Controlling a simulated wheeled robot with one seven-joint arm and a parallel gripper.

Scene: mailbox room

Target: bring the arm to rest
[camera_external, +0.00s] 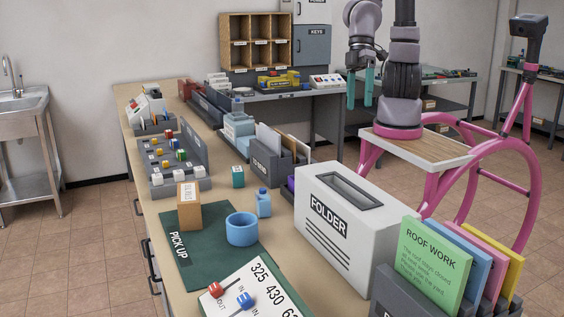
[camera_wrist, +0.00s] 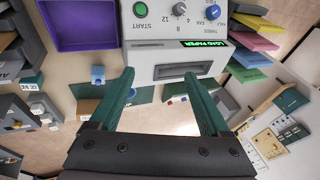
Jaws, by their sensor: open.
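My gripper (camera_external: 360,88) has teal fingers and hangs pointing down beside my arm column, at the upper right of the external view. It is above and behind the white folder machine, clear of the counter. In the wrist view my gripper (camera_wrist: 168,88) shows its two teal fingers spread apart, with nothing between them. Beyond the fingertips the folder machine (camera_wrist: 190,45) shows its green START button, dials and a lit "LOAD PAPER" display.
The long counter (camera_external: 275,205) holds the folder machine (camera_external: 345,230), a green PICK UP mat (camera_external: 205,262), a blue ring-shaped cup (camera_external: 242,230), a cardboard box (camera_external: 189,212) and colored cards (camera_external: 435,258). A purple tray (camera_wrist: 80,22) shows in the wrist view. Wooden pigeonholes (camera_external: 255,42) stand behind.

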